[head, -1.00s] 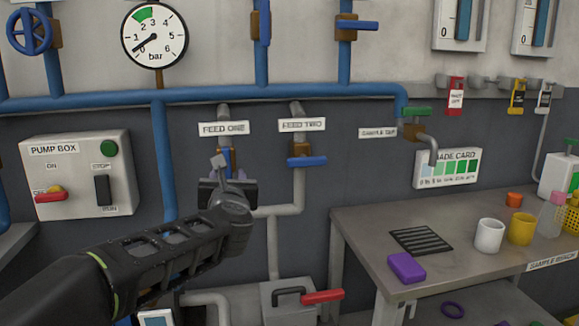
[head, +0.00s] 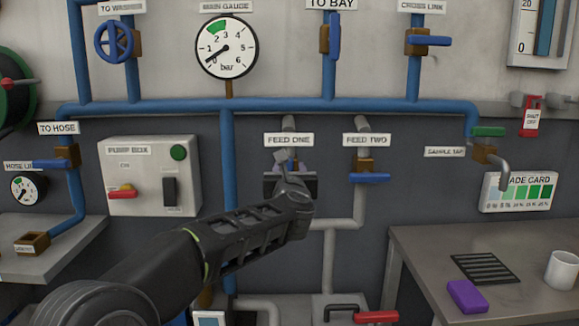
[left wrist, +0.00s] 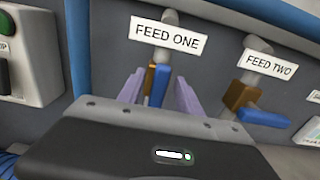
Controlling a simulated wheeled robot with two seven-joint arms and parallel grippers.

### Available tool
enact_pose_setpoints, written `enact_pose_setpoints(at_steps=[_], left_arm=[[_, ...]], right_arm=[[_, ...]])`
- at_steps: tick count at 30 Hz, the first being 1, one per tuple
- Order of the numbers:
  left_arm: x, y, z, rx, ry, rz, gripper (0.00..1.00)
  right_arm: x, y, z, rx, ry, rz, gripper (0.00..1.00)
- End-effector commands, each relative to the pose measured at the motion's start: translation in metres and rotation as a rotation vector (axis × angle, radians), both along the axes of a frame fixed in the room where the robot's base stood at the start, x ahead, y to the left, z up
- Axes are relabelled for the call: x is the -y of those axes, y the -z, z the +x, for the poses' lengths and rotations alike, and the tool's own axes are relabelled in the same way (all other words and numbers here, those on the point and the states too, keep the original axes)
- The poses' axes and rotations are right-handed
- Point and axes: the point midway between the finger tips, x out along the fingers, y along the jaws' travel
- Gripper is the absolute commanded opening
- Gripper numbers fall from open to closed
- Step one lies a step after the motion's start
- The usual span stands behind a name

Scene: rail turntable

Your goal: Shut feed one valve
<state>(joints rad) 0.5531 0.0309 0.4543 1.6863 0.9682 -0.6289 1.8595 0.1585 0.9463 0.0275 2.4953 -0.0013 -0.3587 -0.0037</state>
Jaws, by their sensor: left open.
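The FEED ONE valve has a brass body and a blue handle, and hangs below its white label (head: 289,140). In the left wrist view its blue handle (left wrist: 160,86) points down in line with the pipe, beside the brass body (left wrist: 149,80). My left gripper (head: 287,166) is in front of this valve and hides most of it in the head view. In the left wrist view its two fingers (left wrist: 160,90) are apart, one on each side of the handle. I cannot tell whether they touch it. My right gripper is not in view.
The FEED TWO valve (head: 369,177) is close on the right, its blue handle crosswise. The pump box (head: 150,193) is on the left, and a blue pipe (head: 227,150) runs down between. The bench (head: 420,262) is lower right, with a purple block (head: 467,296) and white mug (head: 561,270).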

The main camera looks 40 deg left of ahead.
Motion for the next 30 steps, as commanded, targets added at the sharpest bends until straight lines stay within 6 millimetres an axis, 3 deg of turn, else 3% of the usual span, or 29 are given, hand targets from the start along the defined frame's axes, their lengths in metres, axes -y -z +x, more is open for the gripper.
enact_pose_setpoints(at_steps=[4, 12, 27, 30], left_arm=[[-0.0068, 0.0002, 0.0096, -0.001, 0.001, -0.001, 0.42], [-0.0078, 0.0003, 0.0105, -0.001, 0.001, 0.001, 0.42], [-0.0076, 0.0003, 0.0103, 0.0, 0.001, 0.0, 0.02], [-0.0076, 0.0003, 0.0103, 0.0, 0.001, 0.0, 0.0]], right_arm=[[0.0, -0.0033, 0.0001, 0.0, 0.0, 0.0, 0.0], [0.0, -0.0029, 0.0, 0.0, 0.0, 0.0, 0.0], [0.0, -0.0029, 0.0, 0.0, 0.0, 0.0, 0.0], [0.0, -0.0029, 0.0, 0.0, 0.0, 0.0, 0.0]])
